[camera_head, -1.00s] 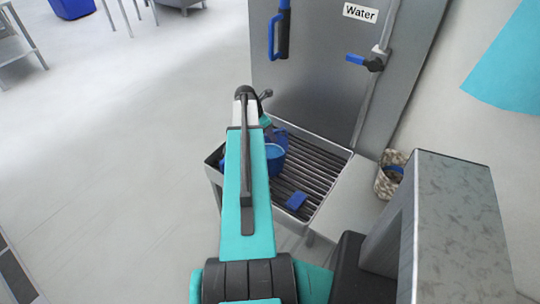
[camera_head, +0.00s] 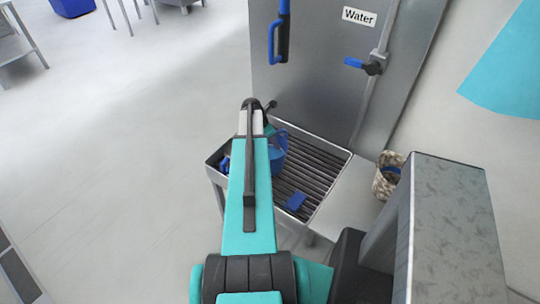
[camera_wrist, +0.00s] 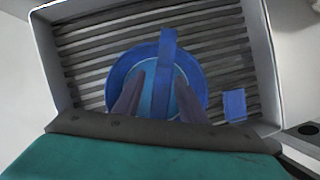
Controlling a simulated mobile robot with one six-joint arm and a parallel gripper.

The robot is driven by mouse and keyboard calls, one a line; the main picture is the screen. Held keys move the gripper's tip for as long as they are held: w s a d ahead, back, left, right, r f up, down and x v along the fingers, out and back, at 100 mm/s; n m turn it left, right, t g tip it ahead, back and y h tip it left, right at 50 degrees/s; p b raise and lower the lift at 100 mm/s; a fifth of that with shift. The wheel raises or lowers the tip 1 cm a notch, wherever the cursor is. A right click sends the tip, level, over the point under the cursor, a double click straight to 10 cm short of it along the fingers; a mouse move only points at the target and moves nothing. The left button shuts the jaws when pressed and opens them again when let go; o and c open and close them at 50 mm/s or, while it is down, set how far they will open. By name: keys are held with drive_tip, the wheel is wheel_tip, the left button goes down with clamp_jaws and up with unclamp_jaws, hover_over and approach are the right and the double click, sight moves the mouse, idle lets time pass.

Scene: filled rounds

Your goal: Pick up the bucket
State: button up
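The blue bucket (camera_head: 279,156) stands on a slatted metal tray (camera_head: 335,158), partly hidden behind my arm in the head view. The wrist view shows the bucket (camera_wrist: 199,76) from above, with its wide blue handle (camera_wrist: 167,55) raised across the opening. My gripper (camera_wrist: 158,92) is open over the bucket, its two dark fingers apart on either side of the handle in the picture. I cannot tell how far the fingertips are above or below the handle. My gripper is hidden by the arm in the head view.
A small blue piece (camera_head: 296,201) lies on the slats and also shows in the wrist view (camera_wrist: 234,105). A metal panel with a "Water" sign (camera_head: 360,16) and a blue-handled valve (camera_head: 366,65) rises behind. A speckled basket (camera_head: 385,178) stands right.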

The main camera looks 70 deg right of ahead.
idle(0.5)
clamp_jaws()
idle(1.2)
